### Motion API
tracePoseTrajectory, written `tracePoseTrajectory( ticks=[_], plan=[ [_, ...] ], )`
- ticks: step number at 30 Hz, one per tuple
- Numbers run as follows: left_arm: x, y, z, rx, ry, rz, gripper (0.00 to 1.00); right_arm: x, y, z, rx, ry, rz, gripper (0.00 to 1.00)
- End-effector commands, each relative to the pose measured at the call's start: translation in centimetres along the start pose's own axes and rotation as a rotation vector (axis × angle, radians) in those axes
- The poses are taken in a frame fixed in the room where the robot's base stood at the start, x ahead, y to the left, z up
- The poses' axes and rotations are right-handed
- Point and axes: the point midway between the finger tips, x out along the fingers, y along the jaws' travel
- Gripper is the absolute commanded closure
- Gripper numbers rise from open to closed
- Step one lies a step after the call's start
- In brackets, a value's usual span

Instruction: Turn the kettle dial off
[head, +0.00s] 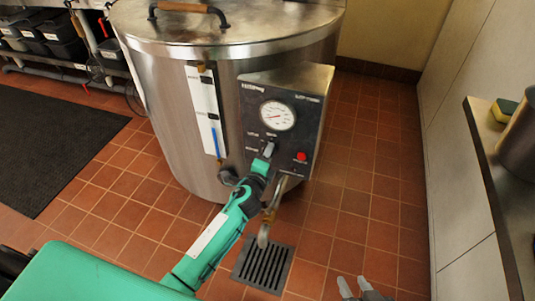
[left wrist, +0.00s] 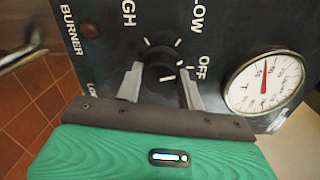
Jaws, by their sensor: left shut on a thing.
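The kettle (head: 165,110) is a large steel drum with a dark control panel (head: 262,98) on its front. The dial is a black knob (left wrist: 160,62) in the left wrist view, with HIGH, LOW and OFF printed around it. I cannot tell exactly which mark it points to. My left gripper (left wrist: 160,86) has its two grey fingers on either side of the knob and is shut on it. In the head view my left gripper (head: 267,150) covers the dial. My right gripper (head: 353,282) is low at the bottom edge, its fingers apart and empty.
A round gauge (head: 277,115) sits above the dial, and a red light (head: 301,156) is to its right. A tap (head: 265,225) hangs below, over a floor drain (head: 262,266). A steel counter (head: 490,170) stands at the right. Tiled floor lies clear between.

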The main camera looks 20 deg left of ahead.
Motion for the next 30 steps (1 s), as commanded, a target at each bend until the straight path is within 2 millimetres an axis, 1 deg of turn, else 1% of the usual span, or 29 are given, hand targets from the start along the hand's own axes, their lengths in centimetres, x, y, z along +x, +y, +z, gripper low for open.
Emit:
tracePoseTrajectory(
  ticks=[6, 12, 19, 30],
  plan=[
    [-0.01, 0.02, -0.09, 0.159, -0.007, 0.000, 0.84, -0.27, 0.45, 0.09, -0.002, -0.035, 0.012, 0.64],
    [-0.02, 0.11, -0.13, 0.259, -0.014, 0.000, 0.84, -0.42, 0.74, 0.24, -0.003, -0.058, 0.019, 0.64],
    [-0.02, 0.16, -0.14, 0.316, -0.017, 0.000, 0.84, -0.47, 0.93, 0.34, -0.005, -0.069, 0.023, 0.64],
    [-0.02, 0.18, -0.14, 0.331, -0.018, 0.000, 0.84, -0.53, 0.96, 0.36, -0.005, -0.075, 0.024, 0.64]
  ],
)
